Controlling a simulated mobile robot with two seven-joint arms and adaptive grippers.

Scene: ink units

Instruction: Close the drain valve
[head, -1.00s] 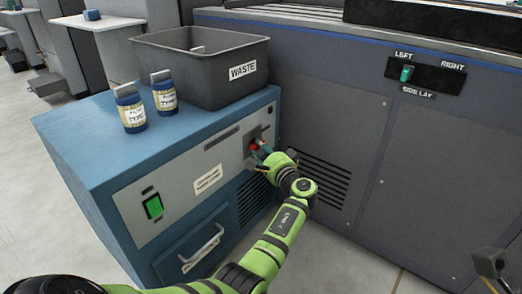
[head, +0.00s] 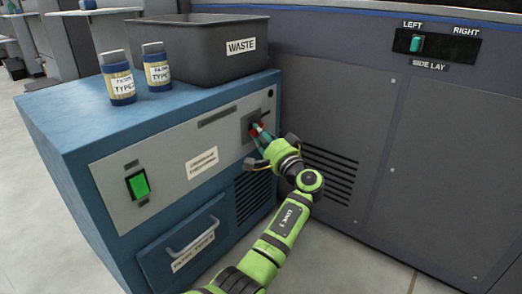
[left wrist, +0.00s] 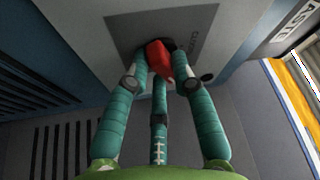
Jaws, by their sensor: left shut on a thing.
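The drain valve has a red handle (left wrist: 158,58) on a dark plate (left wrist: 125,22) in the left wrist view. It sits at the upper right of the blue cabinet's grey front panel. In the head view only a bit of the red handle (head: 258,128) shows, the rest hidden by my fingers. My left gripper (head: 259,138) has its teal fingers closed around the handle. The left wrist view shows the fingertips (left wrist: 160,68) touching the red handle on both sides. Lettering on the plate is partly hidden. My right gripper is not in view.
The blue cabinet (head: 60,118) carries a grey waste bin (head: 195,62) and two labelled bottles, a left one (head: 118,80) and a right one (head: 156,68). A green switch (head: 138,185) and a drawer handle (head: 197,237) are on its front. The dark machine (head: 345,110) stands close on the right.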

